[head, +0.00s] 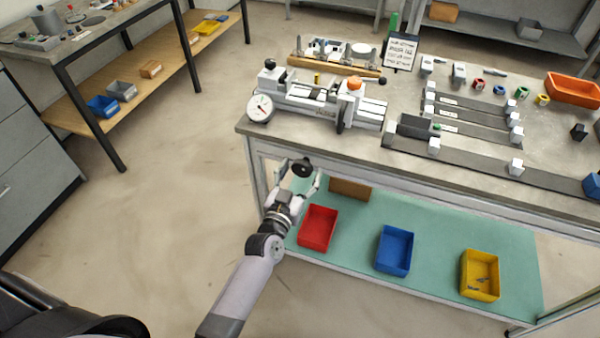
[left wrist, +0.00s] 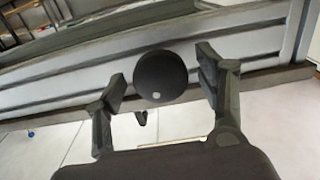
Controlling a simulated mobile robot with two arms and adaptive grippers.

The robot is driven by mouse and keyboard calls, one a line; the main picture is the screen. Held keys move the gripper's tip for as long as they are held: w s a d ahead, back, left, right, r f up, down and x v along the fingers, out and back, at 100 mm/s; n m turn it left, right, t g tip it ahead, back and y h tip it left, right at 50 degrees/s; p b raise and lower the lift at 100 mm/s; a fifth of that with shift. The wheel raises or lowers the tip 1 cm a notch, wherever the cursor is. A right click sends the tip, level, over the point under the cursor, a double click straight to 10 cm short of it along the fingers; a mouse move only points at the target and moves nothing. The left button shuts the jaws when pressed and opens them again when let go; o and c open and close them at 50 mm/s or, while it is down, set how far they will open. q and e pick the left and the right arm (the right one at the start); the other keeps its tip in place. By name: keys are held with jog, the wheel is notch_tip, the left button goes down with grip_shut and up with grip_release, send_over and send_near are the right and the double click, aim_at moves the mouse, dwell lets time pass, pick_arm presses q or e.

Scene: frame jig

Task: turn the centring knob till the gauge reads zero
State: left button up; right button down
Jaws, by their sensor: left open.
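The centring knob, a round black disc with a pale dot near its lower edge, is in the left wrist view (left wrist: 160,72) and also in the head view (head: 303,167), just in front of the bench's front edge. My left gripper (head: 300,173) is open, with one finger on each side of the knob; in the left wrist view its fingers (left wrist: 163,80) show gaps to the disc. The gauge (head: 260,107), a round white dial with coloured marks, sits at the fixture's left end; its reading is too small to tell. My right gripper is not in view.
The grey bench top (head: 405,168) carries a clamping fixture (head: 310,98), rails and an orange tray (head: 574,90). On the green lower shelf (head: 440,244) stand red (head: 318,228), blue (head: 395,250) and yellow (head: 480,275) bins. The floor left of the bench is clear.

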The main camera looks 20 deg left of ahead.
pick_arm(q)
jog(key=c, duration=1.1)
jog(key=shift+n, duration=0.4)
jog(key=n+p, duration=0.1)
jog(key=n, duration=0.2)
jog(key=shift+n, duration=0.4)
jog(key=n, duration=0.5)
jog(key=shift+d+n, duration=0.1)
jog(key=shift+n, duration=0.2)
jog(key=n, duration=0.5)
jog(key=shift+r+n+b, duration=0.1)
jog(key=shift+n+b, duration=0.4)
jog(key=shift+n, duration=1.8)
